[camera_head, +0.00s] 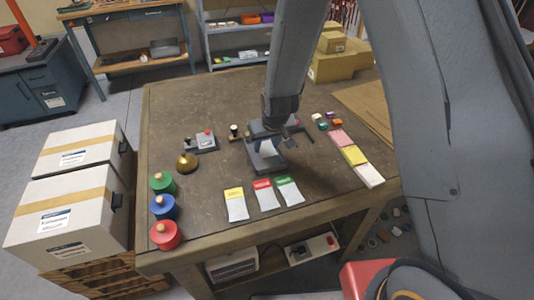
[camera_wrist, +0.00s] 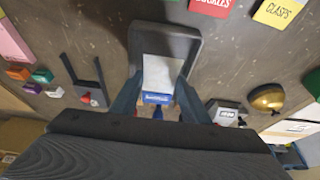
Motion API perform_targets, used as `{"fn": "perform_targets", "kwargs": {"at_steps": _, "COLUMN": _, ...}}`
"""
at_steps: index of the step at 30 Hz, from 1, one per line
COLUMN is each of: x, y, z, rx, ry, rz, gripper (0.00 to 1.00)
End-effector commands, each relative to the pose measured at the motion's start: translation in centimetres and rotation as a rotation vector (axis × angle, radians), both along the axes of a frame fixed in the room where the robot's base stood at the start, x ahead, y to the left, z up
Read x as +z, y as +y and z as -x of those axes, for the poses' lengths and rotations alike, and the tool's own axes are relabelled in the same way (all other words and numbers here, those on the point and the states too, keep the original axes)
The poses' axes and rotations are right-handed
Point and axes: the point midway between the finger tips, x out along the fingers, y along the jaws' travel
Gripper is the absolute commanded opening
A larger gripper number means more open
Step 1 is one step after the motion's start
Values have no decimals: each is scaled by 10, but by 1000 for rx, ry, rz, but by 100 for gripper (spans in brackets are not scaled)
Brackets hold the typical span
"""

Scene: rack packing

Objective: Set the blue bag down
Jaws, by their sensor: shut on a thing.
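The blue bag, pale with a blue label band, is between the fingers of my gripper (camera_wrist: 157,103) in the wrist view (camera_wrist: 158,97). My gripper is shut on its labelled end. The bag's pale body lies over a dark grey tray (camera_wrist: 190,35), inside the rim as seen from the wrist. In the head view the pale bag (camera_head: 268,147) shows at the grey tray (camera_head: 268,168), below my gripper (camera_head: 270,128). I cannot tell whether the bag touches the tray floor. My gripper hides part of the label in the head view.
Yellow (camera_head: 235,204), red (camera_head: 266,194) and green (camera_head: 289,192) labelled bags lie near the table's front edge. Green, blue and red lidded pots (camera_head: 163,207) stand at the left. A brass dome (camera_head: 187,163) stands left of the tray. Small coloured blocks (camera_head: 323,121) lie right.

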Motion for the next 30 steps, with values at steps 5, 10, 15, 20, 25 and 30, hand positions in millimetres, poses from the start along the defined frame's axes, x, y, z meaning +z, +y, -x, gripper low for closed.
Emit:
{"fn": "perform_targets", "kwargs": {"at_steps": 5, "x": -22, "y": -1, "z": 1, "rx": -2, "ry": 3, "rz": 1, "gripper": 16}}
{"fn": "perform_targets", "kwargs": {"at_steps": 10, "x": -34, "y": -1, "z": 0, "rx": -2, "ry": 0, "rz": 0, "gripper": 16}}
{"fn": "perform_targets", "kwargs": {"at_steps": 15, "x": -36, "y": -1, "z": 0, "rx": -2, "ry": 0, "rz": 0, "gripper": 16}}
{"fn": "perform_targets", "kwargs": {"at_steps": 20, "x": -37, "y": -1, "z": 0, "rx": -2, "ry": 0, "rz": 0, "gripper": 16}}
{"fn": "perform_targets", "kwargs": {"at_steps": 25, "x": -39, "y": -1, "z": 0, "rx": -2, "ry": 0, "rz": 0, "gripper": 57}}
{"fn": "perform_targets", "kwargs": {"at_steps": 30, "x": -38, "y": -1, "z": 0, "rx": -2, "ry": 0, "rz": 0, "gripper": 60}}
